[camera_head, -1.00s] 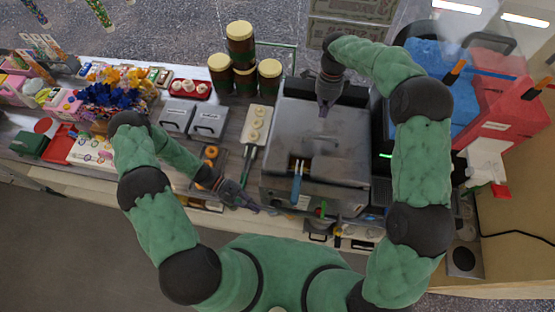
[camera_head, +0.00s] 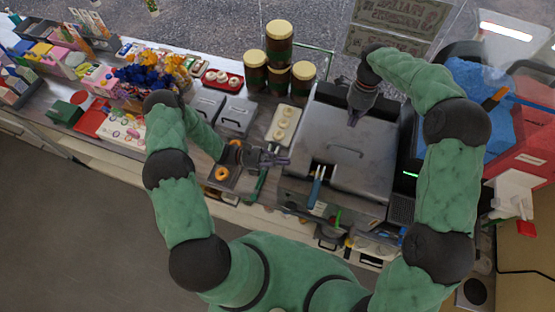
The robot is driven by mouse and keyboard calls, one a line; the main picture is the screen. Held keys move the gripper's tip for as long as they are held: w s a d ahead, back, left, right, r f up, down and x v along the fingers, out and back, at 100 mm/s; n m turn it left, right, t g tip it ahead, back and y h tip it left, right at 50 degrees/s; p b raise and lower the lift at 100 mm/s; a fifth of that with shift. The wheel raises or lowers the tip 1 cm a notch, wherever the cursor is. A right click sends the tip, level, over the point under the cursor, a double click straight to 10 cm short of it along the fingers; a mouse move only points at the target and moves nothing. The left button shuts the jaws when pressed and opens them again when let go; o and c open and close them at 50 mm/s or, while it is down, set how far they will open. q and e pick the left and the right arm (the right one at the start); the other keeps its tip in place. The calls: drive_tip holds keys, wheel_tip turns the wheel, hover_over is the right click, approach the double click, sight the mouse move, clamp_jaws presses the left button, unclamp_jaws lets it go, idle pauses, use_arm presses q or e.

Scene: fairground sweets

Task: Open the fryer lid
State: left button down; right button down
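The fryer (camera_head: 290,190) is a grey metal box right of centre. Its grey lid (camera_head: 350,140) lies down over the top, with a handle (camera_head: 345,153) in its middle. A blue-handled tool (camera_head: 316,187) sticks out at the fryer's front. My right gripper (camera_head: 353,121) points down over the far part of the lid; I cannot tell if it touches it or how far its fingers are apart. My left gripper (camera_head: 280,158) is beside the fryer's left edge, over the counter near the doughnut tray. Its fingers are too small to read clearly.
A tray with doughnuts (camera_head: 223,176) and a white board with pale rings (camera_head: 284,124) lie left of the fryer. Stacked brown jars (camera_head: 279,52) stand behind. A blue and red machine (camera_head: 520,125) stands right. Lidded grey containers (camera_head: 236,114) and sweets crowd the left counter.

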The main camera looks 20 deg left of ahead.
sight(298, 170)
use_arm(q)
drive_tip(key=shift+x, duration=3)
use_arm(e)
drive_tip(key=c, duration=1.9)
unclamp_jaws()
drive_tip(key=shift+c, duration=0.2)
drive_tip(key=o, duration=0.8)
drive_tip(key=shift+o, duration=0.2)
